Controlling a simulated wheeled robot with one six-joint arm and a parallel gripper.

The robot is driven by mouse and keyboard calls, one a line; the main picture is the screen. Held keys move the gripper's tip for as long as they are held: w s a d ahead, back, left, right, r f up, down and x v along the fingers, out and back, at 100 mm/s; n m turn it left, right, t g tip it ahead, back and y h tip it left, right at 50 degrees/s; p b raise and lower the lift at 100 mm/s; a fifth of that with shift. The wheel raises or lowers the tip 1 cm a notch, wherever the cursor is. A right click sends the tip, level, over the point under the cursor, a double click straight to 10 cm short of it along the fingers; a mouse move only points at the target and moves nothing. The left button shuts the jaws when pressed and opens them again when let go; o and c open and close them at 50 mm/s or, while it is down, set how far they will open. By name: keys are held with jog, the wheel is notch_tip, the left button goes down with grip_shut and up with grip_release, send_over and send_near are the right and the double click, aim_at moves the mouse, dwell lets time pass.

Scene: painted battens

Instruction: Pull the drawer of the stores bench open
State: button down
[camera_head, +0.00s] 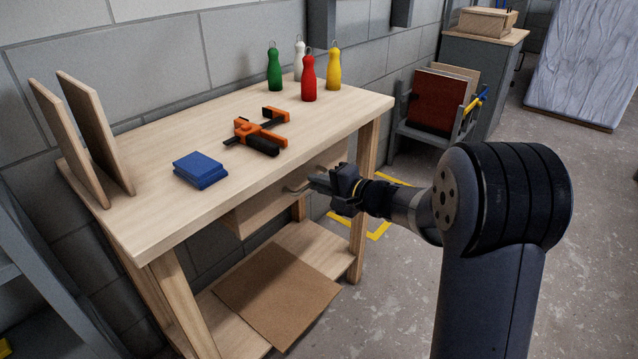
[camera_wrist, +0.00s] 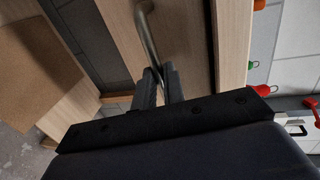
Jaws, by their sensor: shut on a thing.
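The stores bench (camera_head: 222,118) is a pale wooden table against the grey block wall. Its drawer (camera_head: 262,207) hangs under the top, with a curved metal handle (camera_head: 297,188) on its front. I cannot tell clearly whether the drawer stands out from the bench. My gripper (camera_head: 318,182) reaches the handle from the right and is shut on it. In the wrist view the handle (camera_wrist: 146,36) runs down between the two fingers (camera_wrist: 160,84), against the wooden drawer front (camera_wrist: 185,35). The part of the handle between the fingertips is hidden.
A brown sheet (camera_head: 280,290) lies on the lower shelf. Open floor (camera_head: 400,290) lies right of the bench.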

jog(key=f+b+v, duration=0.2)
jog(key=b+v, duration=0.1)
jog(key=v, duration=0.8)
jog(key=f+b+v, duration=0.2)
jog(key=b+v, duration=0.1)
jog(key=v, duration=0.8)
jog(key=shift+s+d+f, duration=0.35)
jog(key=shift+s+d, duration=0.05)
jog(key=shift+d, duration=0.1)
jog(key=c, duration=1.5)
grip_release()
jog(key=shift+d, duration=0.1)
jog(key=p+v, duration=0.2)
jog(key=v, duration=0.8)
jog(key=shift+s+d, duration=0.2)
jog(key=shift+d, duration=0.05)
jog(key=shift+a, duration=0.1)
jog(key=b+x, duration=0.2)
jog(key=x, duration=0.9)
